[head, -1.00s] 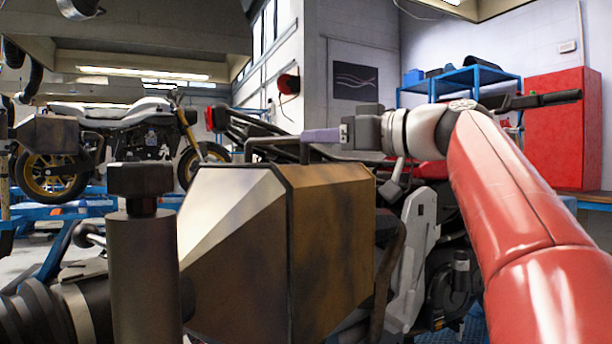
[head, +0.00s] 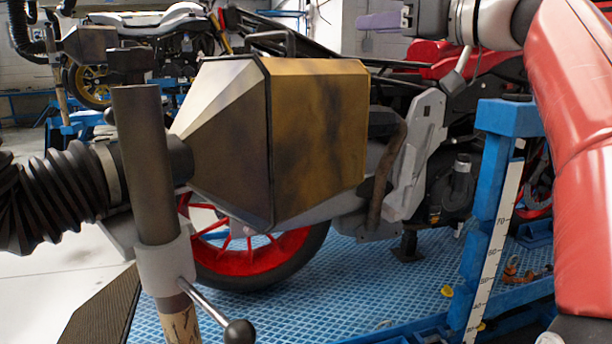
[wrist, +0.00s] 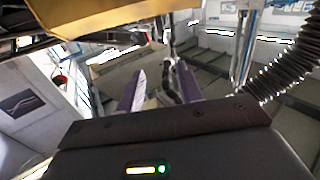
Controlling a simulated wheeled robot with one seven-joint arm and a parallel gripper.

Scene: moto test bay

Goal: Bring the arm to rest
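My gripper (head: 380,21) is at the top of the head view, at the end of my red and white arm, which comes in from the right. One purple finger shows there, pointing left above the bronze exhaust box. In the wrist view both purple fingers of my gripper (wrist: 160,88) stand apart with a gap between them. Nothing is held between them. The arm is raised and reaches across in front of the red motorcycle.
The bronze exhaust box (head: 318,140) is close in front, with a black ribbed hose (head: 50,200) and a grey post (head: 150,165). A red-wheeled motorcycle stands on a blue lift (head: 360,280). A blue upright with a scale (head: 497,200) is close to my arm.

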